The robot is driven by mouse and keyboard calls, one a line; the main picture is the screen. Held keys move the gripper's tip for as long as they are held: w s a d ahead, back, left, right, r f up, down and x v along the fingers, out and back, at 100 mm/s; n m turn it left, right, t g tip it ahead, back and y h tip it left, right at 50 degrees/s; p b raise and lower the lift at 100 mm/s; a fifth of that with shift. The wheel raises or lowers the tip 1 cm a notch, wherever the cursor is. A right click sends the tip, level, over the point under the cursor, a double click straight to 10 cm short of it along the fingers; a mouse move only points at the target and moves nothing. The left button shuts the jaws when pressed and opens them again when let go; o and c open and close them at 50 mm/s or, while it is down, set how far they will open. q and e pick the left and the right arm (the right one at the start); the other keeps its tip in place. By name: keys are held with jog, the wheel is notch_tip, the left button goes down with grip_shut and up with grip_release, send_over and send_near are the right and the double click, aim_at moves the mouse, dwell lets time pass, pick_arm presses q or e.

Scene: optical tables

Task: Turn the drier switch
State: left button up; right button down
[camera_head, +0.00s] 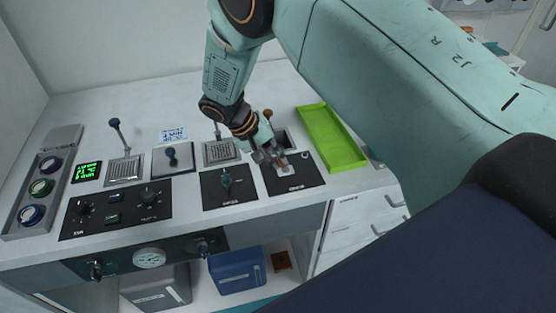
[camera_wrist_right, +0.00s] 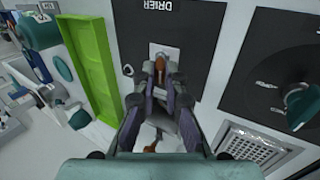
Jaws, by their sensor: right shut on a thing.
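The drier panel (camera_head: 308,177) is a black plate near the right end of the console. In the right wrist view the drier panel (camera_wrist_right: 205,40) carries the label "DRIER". Its switch (camera_wrist_right: 160,63) has an orange-brown tip and stands on a small light plate. My right gripper (camera_head: 272,158) reaches down over this panel from behind. In the wrist view the right gripper (camera_wrist_right: 160,78) is shut on the switch, with its fingertips on either side of it. The fingers hide most of the switch in the head view. My left gripper is out of view.
A bright green tray (camera_head: 320,112) lies right of the drier panel. A black panel with a teal knob (camera_head: 226,179) is on its left. An orange-topped lever (camera_head: 267,113) stands close behind the gripper. More knobs and levers fill the console further left.

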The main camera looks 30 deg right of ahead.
jog(key=shift+f, duration=0.1)
dwell(0.4)
jog(key=c, duration=1.4)
grip_release()
jog(key=v, duration=1.2)
jog(key=shift+a, duration=0.25)
jog(key=shift+f, duration=0.1)
